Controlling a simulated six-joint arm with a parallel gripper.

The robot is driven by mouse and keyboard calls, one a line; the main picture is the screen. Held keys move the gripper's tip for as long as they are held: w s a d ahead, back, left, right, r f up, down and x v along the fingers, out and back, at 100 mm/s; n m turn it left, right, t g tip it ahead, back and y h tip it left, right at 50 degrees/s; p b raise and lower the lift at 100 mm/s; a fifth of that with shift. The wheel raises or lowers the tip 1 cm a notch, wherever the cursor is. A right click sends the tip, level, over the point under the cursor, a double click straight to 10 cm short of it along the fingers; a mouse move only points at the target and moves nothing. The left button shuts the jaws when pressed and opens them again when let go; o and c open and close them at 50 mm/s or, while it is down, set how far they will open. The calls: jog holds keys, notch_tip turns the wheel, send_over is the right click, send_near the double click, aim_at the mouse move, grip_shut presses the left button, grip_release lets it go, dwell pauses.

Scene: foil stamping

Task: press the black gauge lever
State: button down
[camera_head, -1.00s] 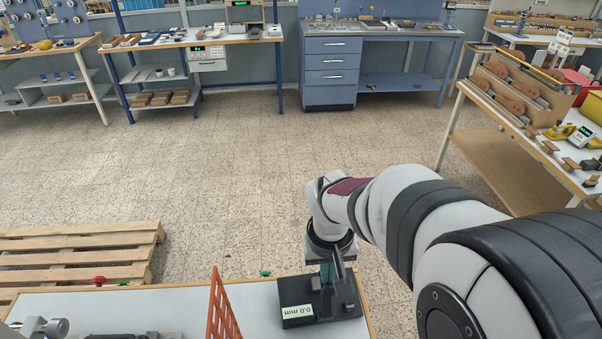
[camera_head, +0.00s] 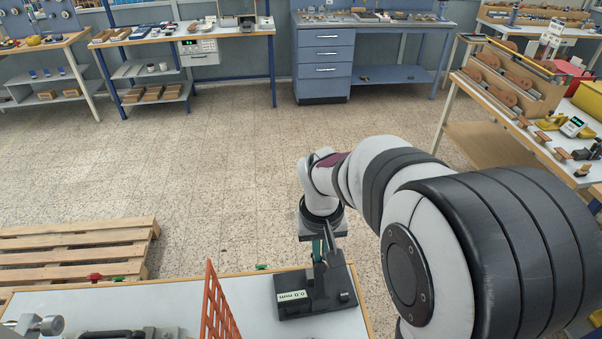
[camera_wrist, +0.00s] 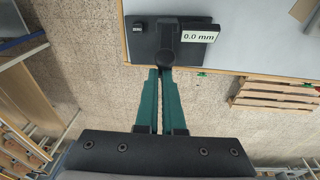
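The black thickness gauge (camera_head: 338,290) stands on the white table, with a label reading 0.0 mm. It also shows at the top of the wrist view (camera_wrist: 145,42). Its black lever (camera_wrist: 166,57) points toward my gripper in the wrist view, its rounded end just beyond my fingertips. My gripper (camera_wrist: 160,70) has two teal fingers side by side with only a thin slit between them and nothing seen in it. In the head view my gripper (camera_head: 318,250) is at the gauge's far side. I cannot tell whether the fingertips touch the lever.
A red-orange slotted rack (camera_head: 217,310) stands on the white table (camera_head: 255,312) left of the gauge. A wooden pallet (camera_head: 75,250) lies on the floor beyond at left. A bench with wooden parts (camera_head: 520,120) is at right. The floor between is clear.

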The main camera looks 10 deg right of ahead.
jog(key=s+r, duration=0.5)
jog(key=r, duration=0.3)
jog(key=shift+s, duration=0.15)
jog(key=shift+a, duration=0.1)
jog(key=w+f+g, duration=0.1)
jog(key=w+f, duration=0.3)
jog(key=w, duration=0.4)
jog(key=w+a+f+g, duration=0.1)
jog(key=w+f, duration=0.3)
jog(key=w, duration=0.4)
jog(key=shift+g, duration=0.5)
jog(key=shift+w, duration=0.1)
jog(key=shift+f, duration=0.1)
